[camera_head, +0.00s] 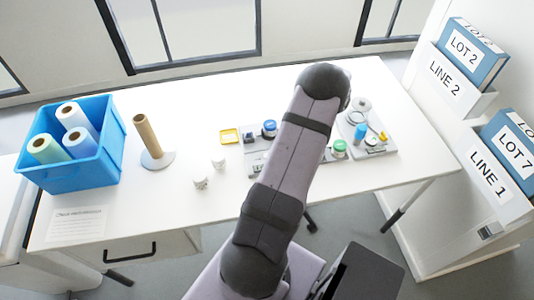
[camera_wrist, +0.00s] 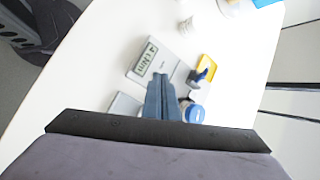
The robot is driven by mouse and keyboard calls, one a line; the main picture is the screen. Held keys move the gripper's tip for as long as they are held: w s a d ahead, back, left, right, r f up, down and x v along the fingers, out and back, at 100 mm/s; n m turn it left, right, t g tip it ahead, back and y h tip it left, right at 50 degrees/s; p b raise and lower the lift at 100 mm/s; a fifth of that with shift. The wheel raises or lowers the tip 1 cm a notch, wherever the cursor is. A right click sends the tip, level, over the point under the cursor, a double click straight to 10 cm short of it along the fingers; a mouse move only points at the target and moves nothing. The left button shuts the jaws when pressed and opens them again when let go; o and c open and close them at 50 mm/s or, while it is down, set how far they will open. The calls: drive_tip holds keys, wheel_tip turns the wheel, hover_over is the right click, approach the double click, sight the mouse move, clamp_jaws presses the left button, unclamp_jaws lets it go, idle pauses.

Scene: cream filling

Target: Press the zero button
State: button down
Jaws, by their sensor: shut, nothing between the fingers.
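A light grey device with a greenish display (camera_wrist: 147,58) lies on the table in the wrist view, just beyond my fingers; it appears to be a scale. The display's characters are too small to read surely. My gripper (camera_wrist: 160,78) is shut and empty, its fingertips close to the device's near edge in the picture; I cannot tell whether they touch it. No zero button can be made out. In the head view part of a grey device (camera_head: 253,162) shows left of my arm, which hides my gripper there.
A yellow tray (camera_wrist: 208,66) and a blue-lidded jar (camera_wrist: 193,112) are right of my fingers. White cups (camera_head: 219,163), a roll stand (camera_head: 150,140) and a blue crate (camera_head: 103,160) stand left. A green-lidded jar (camera_head: 339,149) stands right of my arm. The table's front left is mostly clear.

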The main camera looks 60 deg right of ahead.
drive_tip(key=w+r, duration=0.1)
drive_tip(key=w+r+t, duration=0.1)
drive_tip(key=r, duration=0.1)
drive_tip(key=w+r+t+y, duration=0.1)
drive_tip(key=shift+w+r, duration=0.2)
drive_tip(key=shift+r, duration=0.1)
drive_tip(key=shift+f, duration=0.2)
drive_tip(key=shift+f+b, duration=3.05)
drive_tip(key=shift+f, duration=1.2)
drive_tip(key=shift+f, duration=0.2)
drive_tip(key=shift+f+b, duration=0.25)
drive_tip(key=shift+b, duration=0.1)
